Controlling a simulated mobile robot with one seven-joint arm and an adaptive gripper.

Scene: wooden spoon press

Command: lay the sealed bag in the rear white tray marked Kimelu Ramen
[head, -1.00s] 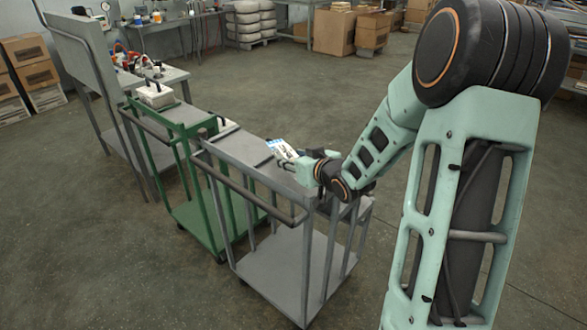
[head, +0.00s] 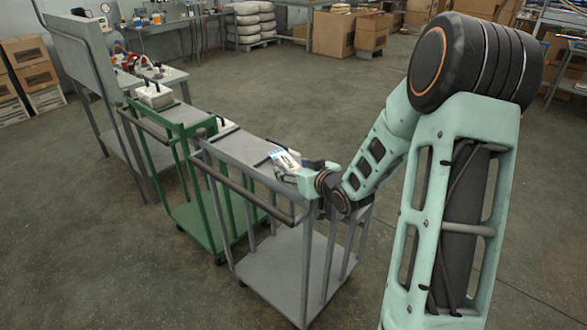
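My gripper (head: 284,169) is over the far right part of the grey cart's top. A small white and blue packet, which looks like the sealed bag (head: 285,158), is at its fingertips and seems held between them. The fingers are small and partly hidden by the bag. I cannot tell whether the bag touches the cart top. A white tray-like box (head: 156,97) with a dark upright piece sits on the green cart. A second white thing (head: 225,126) shows partly behind the grey cart's edge. No marking can be read on either.
The grey cart (head: 232,147) stands nearest, with the green cart (head: 185,118) beyond it to the left. Further left is a grey bench (head: 172,76) with bottles and tools. Cardboard boxes (head: 335,33) stand at the back. The floor right of the carts is open.

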